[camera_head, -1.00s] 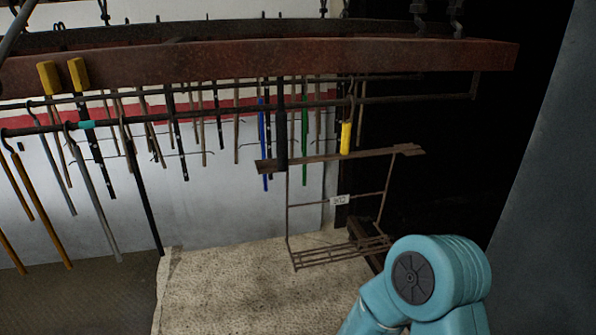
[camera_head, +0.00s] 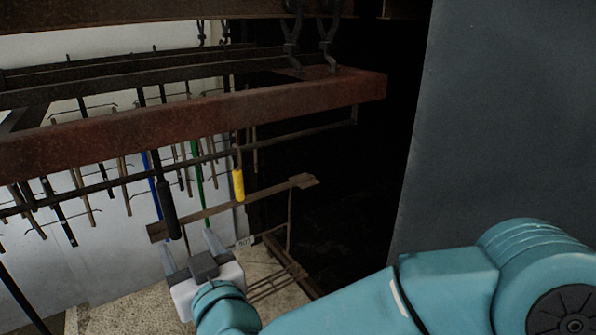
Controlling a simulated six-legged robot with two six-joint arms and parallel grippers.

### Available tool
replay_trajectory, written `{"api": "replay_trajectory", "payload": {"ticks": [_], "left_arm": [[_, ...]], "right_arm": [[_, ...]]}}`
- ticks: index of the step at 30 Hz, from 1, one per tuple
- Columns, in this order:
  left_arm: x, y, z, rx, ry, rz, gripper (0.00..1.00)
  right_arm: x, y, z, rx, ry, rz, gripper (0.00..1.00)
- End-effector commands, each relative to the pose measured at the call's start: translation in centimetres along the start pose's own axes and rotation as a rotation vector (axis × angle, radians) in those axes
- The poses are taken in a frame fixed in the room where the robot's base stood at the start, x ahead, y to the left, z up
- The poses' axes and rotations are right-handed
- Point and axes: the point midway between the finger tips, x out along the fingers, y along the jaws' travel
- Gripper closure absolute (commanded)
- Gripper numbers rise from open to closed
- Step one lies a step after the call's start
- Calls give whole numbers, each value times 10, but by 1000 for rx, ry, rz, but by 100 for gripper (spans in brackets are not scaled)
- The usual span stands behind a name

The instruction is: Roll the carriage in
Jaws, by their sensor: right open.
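The carriage appears to be a rusty wire frame. Its top bar (camera_head: 225,206) runs at a slant below the rack rail, and its slatted lower shelf (camera_head: 278,283) is low, partly hidden by my right arm. A small pale tag (camera_head: 243,243) shows beside my right gripper. My right gripper (camera_head: 187,240) is open in front of the frame's left part, its fingertips just below the top bar. I cannot tell whether it touches the frame. A black grip (camera_head: 165,208) and a yellow grip (camera_head: 238,185) hang at the top bar. My left gripper is out of view.
A rusty red beam (camera_head: 200,122) crosses above, with a thin dark rail (camera_head: 285,136) under it. Several hanging rods and tools crowd the left. A grey panel (camera_head: 490,130) stands at the right, with a dark gap beside it. The speckled floor (camera_head: 130,312) is below.

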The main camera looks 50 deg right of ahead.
Motion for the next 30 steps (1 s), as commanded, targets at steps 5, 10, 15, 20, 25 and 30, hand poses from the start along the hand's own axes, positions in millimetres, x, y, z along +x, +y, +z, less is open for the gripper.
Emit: {"api": "replay_trajectory", "payload": {"ticks": [5, 10, 15, 20, 25, 30], "left_arm": [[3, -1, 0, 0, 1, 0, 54], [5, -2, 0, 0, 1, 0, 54], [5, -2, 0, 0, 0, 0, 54], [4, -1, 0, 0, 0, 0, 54], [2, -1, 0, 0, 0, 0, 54], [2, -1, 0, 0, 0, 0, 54]], "right_arm": [[14, 1, 2, -1, -1, 1, 36], [42, 2, 2, -1, -2, 2, 36], [71, 3, 1, -1, -2, 2, 36], [97, 3, 0, -2, -2, 1, 36], [116, 2, 1, 0, -2, -1, 36], [118, 2, 1, -1, -1, -1, 36]]}}
